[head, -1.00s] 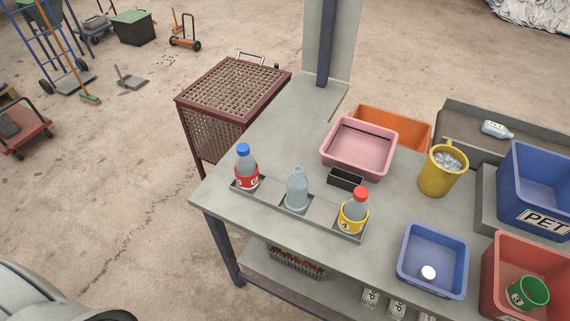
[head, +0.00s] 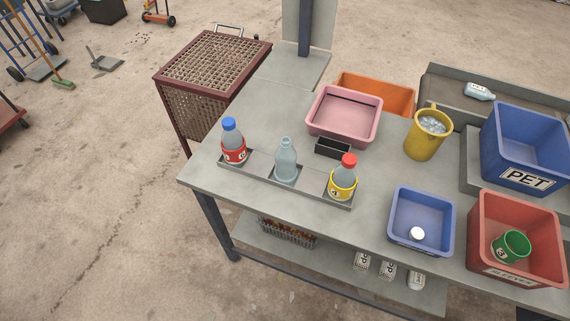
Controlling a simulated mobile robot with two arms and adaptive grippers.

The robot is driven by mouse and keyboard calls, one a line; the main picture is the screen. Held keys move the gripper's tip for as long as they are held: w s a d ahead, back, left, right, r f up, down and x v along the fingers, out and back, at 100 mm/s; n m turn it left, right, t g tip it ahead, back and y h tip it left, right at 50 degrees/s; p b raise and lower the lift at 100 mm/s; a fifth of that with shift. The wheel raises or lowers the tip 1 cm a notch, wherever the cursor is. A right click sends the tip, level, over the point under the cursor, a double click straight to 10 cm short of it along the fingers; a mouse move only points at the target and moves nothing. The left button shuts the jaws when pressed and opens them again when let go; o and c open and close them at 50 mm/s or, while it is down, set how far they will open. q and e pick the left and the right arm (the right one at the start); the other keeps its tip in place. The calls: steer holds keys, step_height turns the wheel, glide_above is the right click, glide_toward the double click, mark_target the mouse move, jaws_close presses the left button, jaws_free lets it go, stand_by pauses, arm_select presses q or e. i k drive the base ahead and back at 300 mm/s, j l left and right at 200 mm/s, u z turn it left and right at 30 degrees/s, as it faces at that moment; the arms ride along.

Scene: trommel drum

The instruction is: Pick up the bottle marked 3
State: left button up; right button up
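Three bottles stand upright in a grey rack (head: 256,172) near the left front edge of the table. The left bottle (head: 234,142) has a blue cap and a red label with a small round mark. The middle bottle (head: 286,161) is clear, with no cap or label. The right bottle (head: 342,179) has a red cap and a yellow label with a round mark that looks like a 3, though it is small. Neither of my grippers is in view.
Behind the rack are a small black box (head: 333,148) and a pink tub (head: 343,115). To the right are a yellow cup (head: 427,135), a blue tray (head: 421,240), a red bin (head: 515,270) and a blue PET bin (head: 526,150). The table's left corner is clear.

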mark_target(285, 170)
steer(key=k+u, duration=0.2)
steer(key=k, duration=0.25)
steer(key=k+j+u, duration=0.2)
steer(key=k, duration=0.3)
